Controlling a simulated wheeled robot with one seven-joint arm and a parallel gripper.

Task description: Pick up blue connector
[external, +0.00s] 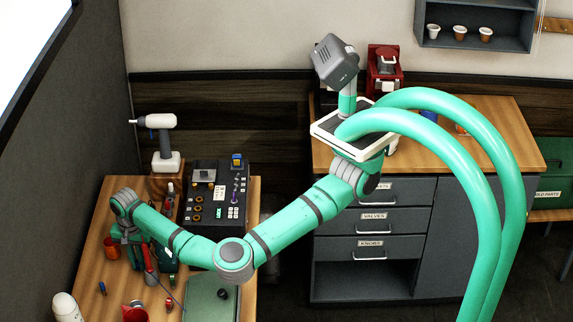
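A small blue piece (238,160) sits at the top right corner of the black parts tray (217,214) on the left wooden table. Another small blue item (102,288) stands near the table's left front. I cannot tell for certain which is the blue connector. My gripper (127,245) is over the left part of the table, to the left of the tray and apart from both blue items. It is small and partly mixed with the tools behind it, so its fingers are unclear.
An orange-red cup (111,248), a red-handled tool (149,262), a red container (135,312) and a white bottle (66,307) crowd the left side. A white drill (163,145) stands at the back. A grey-green case (211,298) lies in front of the tray.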

